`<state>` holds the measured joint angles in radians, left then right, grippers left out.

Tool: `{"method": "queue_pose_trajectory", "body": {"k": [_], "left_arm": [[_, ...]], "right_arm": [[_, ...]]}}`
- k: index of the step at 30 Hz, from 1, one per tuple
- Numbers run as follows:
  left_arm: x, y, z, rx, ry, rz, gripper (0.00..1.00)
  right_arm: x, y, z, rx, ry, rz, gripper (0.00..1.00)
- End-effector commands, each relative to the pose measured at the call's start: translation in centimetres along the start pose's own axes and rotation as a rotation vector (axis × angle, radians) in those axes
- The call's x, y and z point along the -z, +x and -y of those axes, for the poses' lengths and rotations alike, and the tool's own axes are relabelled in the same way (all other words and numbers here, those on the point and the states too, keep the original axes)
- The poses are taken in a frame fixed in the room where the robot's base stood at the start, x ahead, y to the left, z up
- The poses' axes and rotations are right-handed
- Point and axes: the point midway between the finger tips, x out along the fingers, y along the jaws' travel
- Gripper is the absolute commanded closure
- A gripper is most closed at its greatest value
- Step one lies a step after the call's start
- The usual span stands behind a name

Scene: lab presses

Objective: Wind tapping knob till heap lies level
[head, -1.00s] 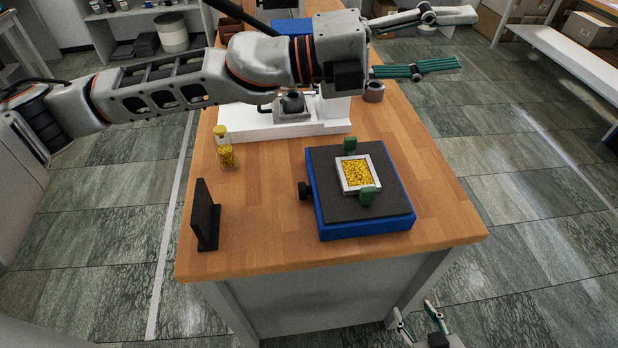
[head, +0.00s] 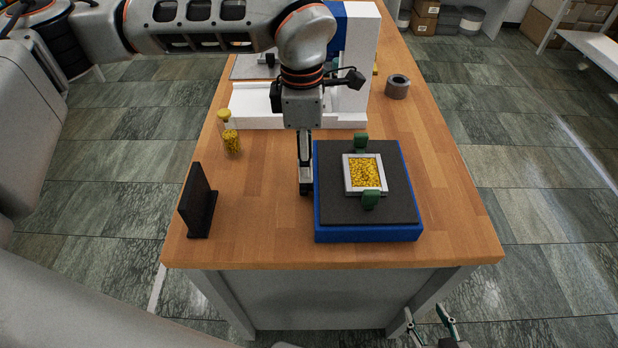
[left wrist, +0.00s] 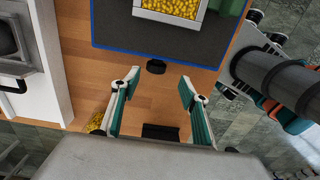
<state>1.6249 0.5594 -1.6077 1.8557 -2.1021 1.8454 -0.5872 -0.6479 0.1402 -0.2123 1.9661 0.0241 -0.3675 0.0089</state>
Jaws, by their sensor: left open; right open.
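A tapping device with a blue base (head: 368,235) and dark top stands on the wooden table. Two green blocks (head: 370,200) flank a pale square frame (head: 347,176) on it, filled with yellow pellets (head: 366,172). I cannot tell whether the heap is level. A black knob (left wrist: 156,66) sticks out of the base's side in the left wrist view; my gripper hides it in the head view. My left gripper (head: 305,188) points down beside the base, open and empty. In the left wrist view its fingertips (left wrist: 159,77) straddle the knob's line. My right gripper (head: 427,311) is open, low beyond the table's front edge.
A black upright plate (head: 197,200) and a yellow-filled bottle (head: 231,140) stand to the left. A white press (head: 345,107) stands behind, with a grey ring-shaped piece (head: 397,87) at its right. The front of the tabletop (head: 270,240) is clear.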

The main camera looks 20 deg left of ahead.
Motion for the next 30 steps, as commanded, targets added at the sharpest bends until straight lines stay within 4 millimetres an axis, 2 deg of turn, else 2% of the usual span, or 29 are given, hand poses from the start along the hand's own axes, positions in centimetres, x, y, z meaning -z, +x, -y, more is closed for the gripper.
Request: {"method": "queue_pose_trajectory", "body": {"k": [5,18,22,30], "left_arm": [[0.8,0.9,-0.5,-0.018,-0.007,-0.029,0.55],[0.8,6.9,-0.6,-0.017,-0.008,-0.025,0.55],[0.8,7.6,-0.6,-0.018,-0.008,-0.024,0.55],[0.8,7.8,-0.7,-0.019,-0.007,-0.024,0.55]], "right_arm": [[0.2,0.0,0.0,0.0,0.0,-0.003,0.54],[0.0,-0.1,0.1,0.002,0.0,0.005,0.54],[-0.1,-0.1,0.1,0.002,0.0,0.007,0.54],[-0.1,-0.1,0.1,0.001,0.0,0.007,0.54]]}}
